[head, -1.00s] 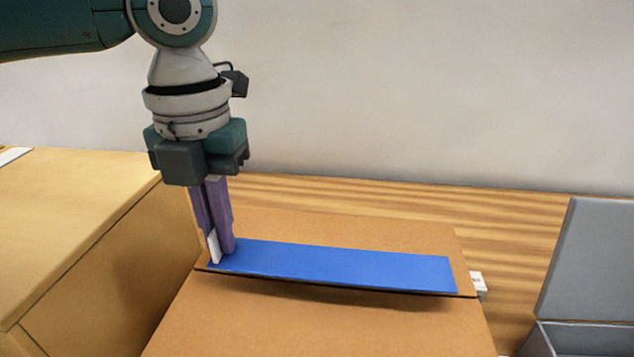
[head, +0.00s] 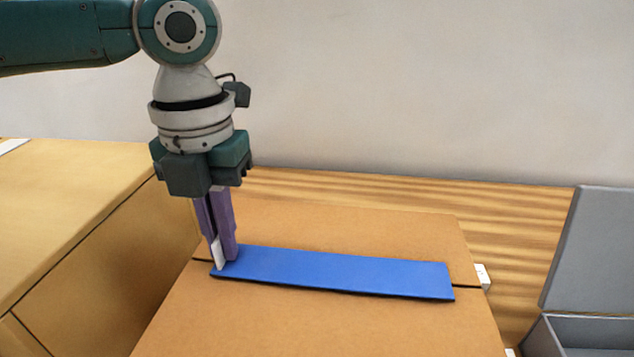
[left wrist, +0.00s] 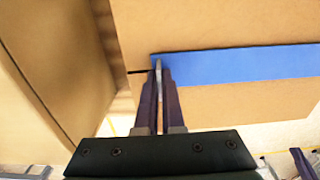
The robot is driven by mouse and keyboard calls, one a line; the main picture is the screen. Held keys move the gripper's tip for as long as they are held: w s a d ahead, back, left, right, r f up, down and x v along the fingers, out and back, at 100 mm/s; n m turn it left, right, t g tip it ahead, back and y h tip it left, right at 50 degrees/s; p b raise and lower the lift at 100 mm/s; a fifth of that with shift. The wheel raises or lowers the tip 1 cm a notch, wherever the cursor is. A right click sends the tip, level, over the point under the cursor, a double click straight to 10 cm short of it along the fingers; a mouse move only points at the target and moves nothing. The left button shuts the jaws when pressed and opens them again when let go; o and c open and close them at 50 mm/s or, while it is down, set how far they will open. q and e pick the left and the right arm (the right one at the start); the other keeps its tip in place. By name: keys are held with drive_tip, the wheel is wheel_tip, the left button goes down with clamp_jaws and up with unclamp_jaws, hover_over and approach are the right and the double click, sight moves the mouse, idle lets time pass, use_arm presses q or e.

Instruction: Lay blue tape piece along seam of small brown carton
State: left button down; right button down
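The blue tape piece (head: 340,273) is a long flat strip lying across the top of the small brown carton (head: 320,330). The carton's dark seam shows past the strip's right end in the head view, and past its left end in the left wrist view (left wrist: 140,72); the strip covers the middle. A thin dark shadow edges its near side, so I cannot tell if it is fully flat. My left gripper (head: 224,258) points down at the strip's left end, its purple fingers shut on a whitish tab there. The tape also shows in the left wrist view (left wrist: 240,65).
A larger tan box (head: 80,230) stands close on the left. A grey open-lidded box (head: 590,335) is at right. A striped wooden surface lies behind the carton. A dark purple shape (left wrist: 303,162), perhaps my right gripper, shows at the left wrist view's lower right.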

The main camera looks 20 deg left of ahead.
use_arm(q)
drive_tip(key=shift+f, duration=0.3)
idle(0.5)
drive_tip(key=c, duration=1)
unclamp_jaws()
drive_tip(key=shift+o, duration=0.2)
wheel_tip(320, 180, up, 10)
